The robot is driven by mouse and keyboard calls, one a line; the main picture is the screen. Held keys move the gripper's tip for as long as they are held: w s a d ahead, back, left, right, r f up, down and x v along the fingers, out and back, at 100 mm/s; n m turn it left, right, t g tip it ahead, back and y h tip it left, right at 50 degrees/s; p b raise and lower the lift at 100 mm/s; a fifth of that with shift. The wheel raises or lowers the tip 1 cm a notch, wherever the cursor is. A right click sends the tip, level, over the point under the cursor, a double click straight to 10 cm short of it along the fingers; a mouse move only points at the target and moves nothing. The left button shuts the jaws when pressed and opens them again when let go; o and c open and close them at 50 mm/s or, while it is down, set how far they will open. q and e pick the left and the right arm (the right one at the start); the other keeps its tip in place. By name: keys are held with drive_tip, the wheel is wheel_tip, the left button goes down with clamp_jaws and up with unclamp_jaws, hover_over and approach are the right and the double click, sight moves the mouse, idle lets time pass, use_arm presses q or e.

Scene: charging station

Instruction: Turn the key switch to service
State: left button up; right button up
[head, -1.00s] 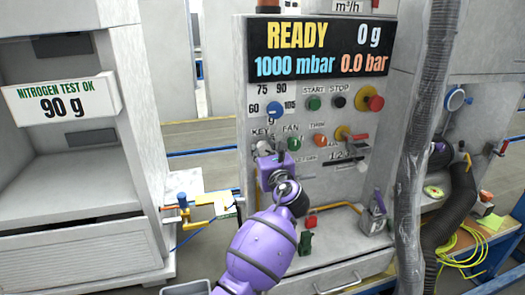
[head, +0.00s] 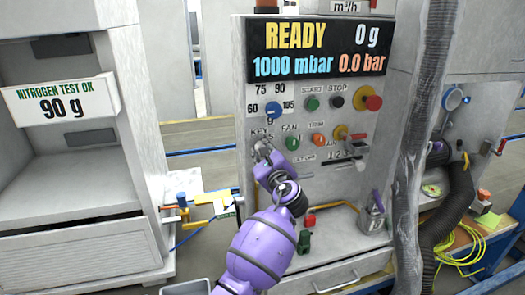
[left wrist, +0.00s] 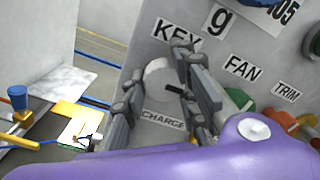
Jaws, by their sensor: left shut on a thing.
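The key switch is a round pale knob with a dark slot on the panel below the KEY label; it shows in the left wrist view (left wrist: 160,79). The CHARGE label (left wrist: 163,120) is just below it. My left gripper (head: 262,150) is at the switch in the head view and hides most of it. In the left wrist view my left gripper (left wrist: 158,95) has one grey finger on each side of the knob and is shut on it. The knob's exact setting is hard to read.
The FAN knob (head: 292,143) is green and close to the right of my gripper. An orange TRIM knob (head: 318,140) and a red mushroom button (head: 373,103) are further right. The display (head: 322,50) reads READY.

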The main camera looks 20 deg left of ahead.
use_arm(q)
drive_tip(key=shift+a+f+n, duration=0.25)
drive_tip(key=shift+f+n, duration=0.15)
drive_tip(key=shift+n, duration=0.5)
drive_tip(key=n+b, duration=0.1)
drive_tip(key=n, duration=0.1)
drive_tip(key=shift+f+n, duration=0.15)
drive_tip(key=shift+n, duration=0.55)
use_arm(e)
drive_tip(key=shift+w+a+f, duration=0.15)
drive_tip(key=shift+w+f, duration=0.2)
use_arm(q)
drive_tip(key=shift+d+f, duration=0.1)
use_arm(e)
drive_tip(key=shift+s+f, duration=0.25)
drive_tip(key=shift+s, duration=0.25)
use_arm(q)
drive_tip(key=o, duration=1)
drive_tip(key=shift+s, duration=0.1)
drive_tip(key=shift+d+r, duration=0.1)
drive_tip(key=shift+r, duration=0.3)
use_arm(e)
drive_tip(key=shift+w+r, duration=0.1)
drive_tip(key=shift+w, duration=0.2)
